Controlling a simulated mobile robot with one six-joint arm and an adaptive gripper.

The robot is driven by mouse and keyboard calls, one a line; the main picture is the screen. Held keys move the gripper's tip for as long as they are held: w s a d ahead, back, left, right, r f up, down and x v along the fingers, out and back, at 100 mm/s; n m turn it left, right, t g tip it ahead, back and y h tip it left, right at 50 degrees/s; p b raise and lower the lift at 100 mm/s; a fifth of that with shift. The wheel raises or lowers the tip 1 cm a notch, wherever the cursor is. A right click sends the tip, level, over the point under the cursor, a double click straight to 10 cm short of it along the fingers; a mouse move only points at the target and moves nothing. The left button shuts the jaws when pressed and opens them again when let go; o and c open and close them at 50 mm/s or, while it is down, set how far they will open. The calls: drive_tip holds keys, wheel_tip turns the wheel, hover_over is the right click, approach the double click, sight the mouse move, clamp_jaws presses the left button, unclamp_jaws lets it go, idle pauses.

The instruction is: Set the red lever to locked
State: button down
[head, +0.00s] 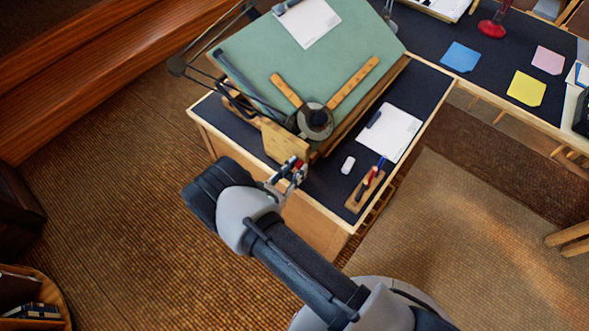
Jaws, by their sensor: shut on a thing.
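The red lever (291,161) shows only as a small patch of red at my fingertips, beside the wooden side plate (283,141) of the drafting board's stand. My gripper (292,169) reaches in from below and is shut on the red lever. The fingers hide most of the lever, so I cannot tell its angle or any locked mark. The green drafting board (260,55) is tilted above the dark desk top. A drafting machine with a round head (315,121) and two wooden rulers (353,84) lies on the board.
On the desk right of my gripper are a white eraser (348,165), a wooden pen tray (355,204) with pens, and a clipboard with paper (390,133). A second desk (492,62) with coloured sheets stands behind at right. The carpet at left is clear.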

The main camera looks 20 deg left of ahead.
drive_tip(key=shift+d, duration=0.1)
drive_tip(key=d+m, duration=0.1)
drive_tip(key=m, duration=0.1)
drive_tip(key=s+d+f+m+b, duration=0.1)
drive_tip(key=m, duration=0.1)
drive_tip(key=d+f+m+b, duration=0.1)
drive_tip(key=d+m, duration=0.1)
drive_tip(key=shift+s, duration=0.35)
drive_tip(key=f+m, duration=0.1)
drive_tip(key=d+f+m+b, duration=0.1)
drive_tip(key=m, duration=0.1)
drive_tip(key=d+m+b, duration=0.1)
drive_tip(key=shift+s+f+m, duration=0.3)
drive_tip(key=shift+s+f, duration=0.1)
drive_tip(key=shift+s+d+f+b, duration=0.1)
drive_tip(key=shift+d+f+b, duration=0.1)
drive_tip(key=shift+f+b, duration=0.25)
drive_tip(key=c, duration=1.3)
unclamp_jaws()
drive_tip(key=shift+s, duration=0.1)
